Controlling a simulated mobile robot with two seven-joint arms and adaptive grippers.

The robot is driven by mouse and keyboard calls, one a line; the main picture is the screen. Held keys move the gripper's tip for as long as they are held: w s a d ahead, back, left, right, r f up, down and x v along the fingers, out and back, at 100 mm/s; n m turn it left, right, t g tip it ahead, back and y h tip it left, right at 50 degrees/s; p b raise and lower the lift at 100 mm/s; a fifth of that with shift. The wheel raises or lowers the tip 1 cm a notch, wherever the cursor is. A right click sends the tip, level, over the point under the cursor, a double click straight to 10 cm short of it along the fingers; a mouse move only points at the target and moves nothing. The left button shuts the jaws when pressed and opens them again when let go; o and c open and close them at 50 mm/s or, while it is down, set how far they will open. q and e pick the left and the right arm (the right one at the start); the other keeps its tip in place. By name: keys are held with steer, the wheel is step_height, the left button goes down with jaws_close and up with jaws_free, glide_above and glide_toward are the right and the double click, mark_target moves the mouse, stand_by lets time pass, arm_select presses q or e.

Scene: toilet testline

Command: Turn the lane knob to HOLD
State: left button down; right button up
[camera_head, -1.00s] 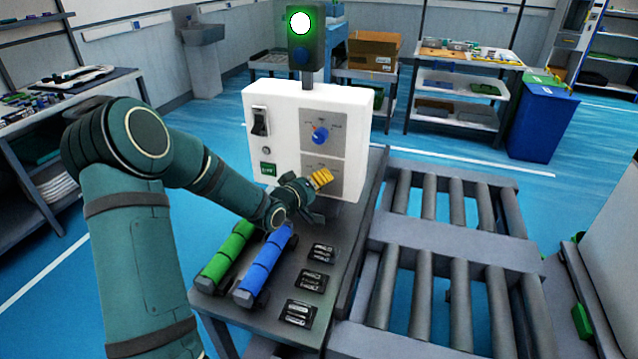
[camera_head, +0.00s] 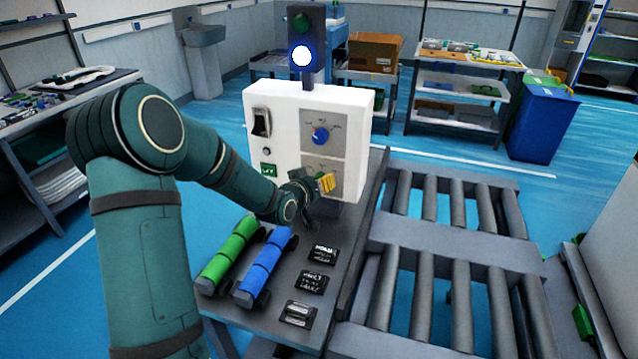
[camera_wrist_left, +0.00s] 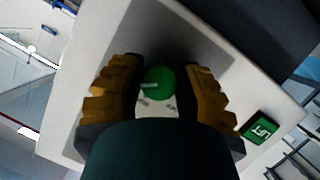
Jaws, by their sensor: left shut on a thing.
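A white control box (camera_head: 290,98) stands on the bench with two dials on its front. The upper dial has a blue knob (camera_head: 320,136). My left gripper (camera_head: 325,182) is at the lower dial plate (camera_head: 322,165) and covers its knob in the head view. In the left wrist view, the yellow-padded fingers are shut around a green knob (camera_wrist_left: 158,83). The dial lettering is too small or hidden to read, so I cannot tell which setting it points to. My right gripper is not in view.
A signal light (camera_head: 302,56) above the box glows blue-white. A small green sign (camera_wrist_left: 262,128) reads LIFT. A roller conveyor (camera_head: 440,187) runs at the right.

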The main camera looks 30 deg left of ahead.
arm_select(q)
steer(key=shift+r, duration=0.15)
steer(key=c, duration=0.6)
jaws_free()
steer(key=shift+w, duration=0.1)
steer(key=v, duration=1.2)
